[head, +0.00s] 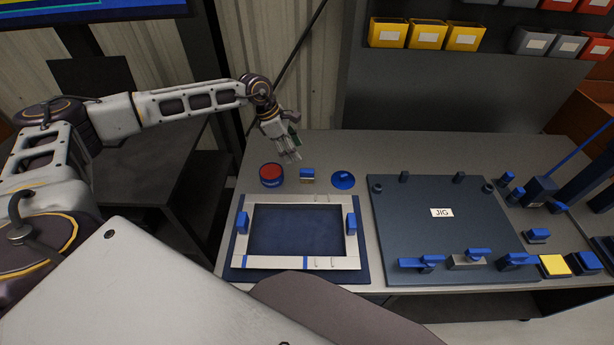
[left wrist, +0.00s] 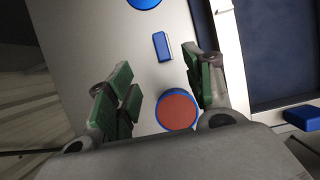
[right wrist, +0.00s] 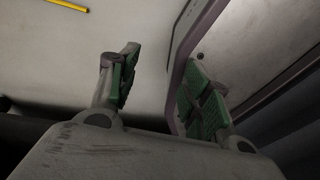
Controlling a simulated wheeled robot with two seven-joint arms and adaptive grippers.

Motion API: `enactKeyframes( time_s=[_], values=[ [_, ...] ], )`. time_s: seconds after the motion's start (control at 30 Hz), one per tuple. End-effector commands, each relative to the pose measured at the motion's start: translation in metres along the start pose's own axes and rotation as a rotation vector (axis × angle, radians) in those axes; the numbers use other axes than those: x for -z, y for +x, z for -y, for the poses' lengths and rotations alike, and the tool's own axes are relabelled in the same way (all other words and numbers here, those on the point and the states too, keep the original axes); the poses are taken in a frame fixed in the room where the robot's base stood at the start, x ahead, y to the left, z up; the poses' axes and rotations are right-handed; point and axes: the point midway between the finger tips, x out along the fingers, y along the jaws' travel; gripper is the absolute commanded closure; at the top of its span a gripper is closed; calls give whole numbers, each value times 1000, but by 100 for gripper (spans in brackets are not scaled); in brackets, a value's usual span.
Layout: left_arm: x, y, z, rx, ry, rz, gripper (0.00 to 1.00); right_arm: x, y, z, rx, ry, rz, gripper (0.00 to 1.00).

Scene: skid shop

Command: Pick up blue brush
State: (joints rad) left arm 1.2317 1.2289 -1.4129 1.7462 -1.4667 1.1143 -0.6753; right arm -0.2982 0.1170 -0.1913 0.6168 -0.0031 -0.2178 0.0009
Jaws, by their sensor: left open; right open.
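The blue brush (head: 307,174), a small blue block with a tan lower part, stands on the grey bench top (head: 330,150) behind the framed panel. It also shows in the left wrist view (left wrist: 162,46) as a blue block, ahead of the fingers. My left gripper (head: 290,157) is open and empty above the bench, behind and left of the brush in the head view. My right gripper (right wrist: 160,78) is open in the right wrist view, with nothing between its fingers; it is not visible in the head view.
A red-topped blue tin (head: 271,174) stands left of the brush, and a round blue piece (head: 343,180) lies right of it. In front is a pale frame (head: 300,262) with blue blocks. A dark jig plate (head: 440,235) with clamps is right. Free bench lies behind the brush.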

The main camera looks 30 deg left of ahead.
Motion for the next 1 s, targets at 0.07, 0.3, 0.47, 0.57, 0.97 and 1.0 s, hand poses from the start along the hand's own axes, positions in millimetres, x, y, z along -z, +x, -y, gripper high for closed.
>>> enactKeyframes(
  time_s=[0.07, 0.3, 0.47, 0.57, 0.97, 1.0],
  values=[
    [0, 10, 0, 1, 1, -1, 48, 5, -1, 1, 1, 1, -5, 52],
    [-1, 42, 1, 2, 0, 0, 48, 19, -3, 9, 10, 5, -22, 52],
    [-1, 61, 1, 1, 0, 0, 48, 23, -4, 10, 11, 5, -27, 52],
    [0, 67, 1, 1, 0, -1, 48, 23, -4, 10, 11, 5, -26, 52],
    [0, 71, 1, 0, 0, 0, 48, 3, -5, 10, 11, 2, -4, 52],
    [0, 71, 1, 0, 0, 0, 48, 1, -5, 10, 11, 2, -2, 52]
  ],
)
